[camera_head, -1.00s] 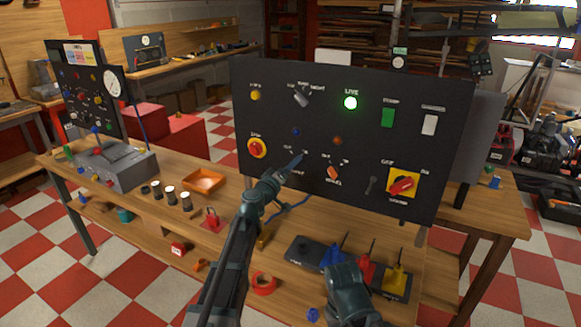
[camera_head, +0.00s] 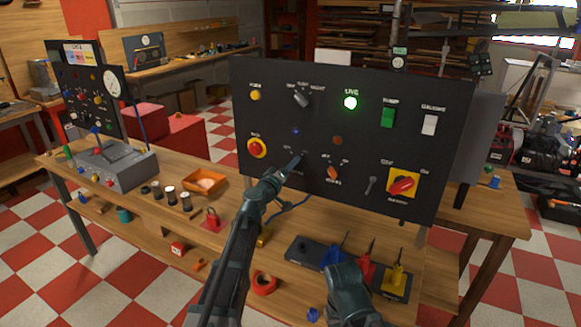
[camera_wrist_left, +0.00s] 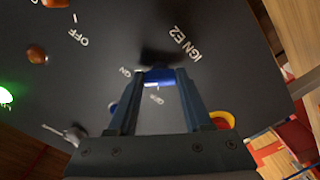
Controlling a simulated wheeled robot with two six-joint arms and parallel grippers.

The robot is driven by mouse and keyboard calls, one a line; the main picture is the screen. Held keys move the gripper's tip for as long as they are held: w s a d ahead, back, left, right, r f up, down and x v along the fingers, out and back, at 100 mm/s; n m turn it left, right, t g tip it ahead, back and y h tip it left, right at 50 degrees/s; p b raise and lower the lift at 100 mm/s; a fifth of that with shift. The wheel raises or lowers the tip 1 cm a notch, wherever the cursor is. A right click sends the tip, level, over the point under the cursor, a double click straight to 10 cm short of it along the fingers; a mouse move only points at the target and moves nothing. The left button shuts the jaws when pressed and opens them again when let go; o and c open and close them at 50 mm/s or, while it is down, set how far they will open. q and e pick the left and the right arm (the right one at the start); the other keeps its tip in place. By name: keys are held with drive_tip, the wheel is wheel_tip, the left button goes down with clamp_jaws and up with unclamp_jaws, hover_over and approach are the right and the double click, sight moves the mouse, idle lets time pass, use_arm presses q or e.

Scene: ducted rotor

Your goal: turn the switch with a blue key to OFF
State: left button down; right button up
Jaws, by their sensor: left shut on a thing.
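A black upright panel (camera_head: 300,70) carries the switches. My left gripper (camera_head: 294,163) is at the panel's lower left part, below a small blue lamp (camera_head: 296,132). In the left wrist view the blue key (camera_wrist_left: 158,76) sits between the fingertips of my left gripper (camera_wrist_left: 158,80), which is shut on it. The label "IGN E2" is printed beside this switch. The fingers and a dark shadow hide part of the switch, and I cannot tell which position the key points to. My right gripper's fingers do not show; only a dark arm part shows at the bottom.
An orange switch (camera_head: 333,173) and a red-and-yellow rotary switch (camera_head: 403,184) are to the right. A red button (camera_head: 256,147) is to the left. A green lamp (camera_head: 350,102) glows above. Blue, red and yellow (camera_head: 396,279) items stand on a dark base below the panel.

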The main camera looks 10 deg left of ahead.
use_arm(q)
drive_tip(key=shift+n, duration=7.9)
drive_tip(key=shift+c, duration=1.6)
unclamp_jaws()
drive_tip(key=v, duration=1.4)
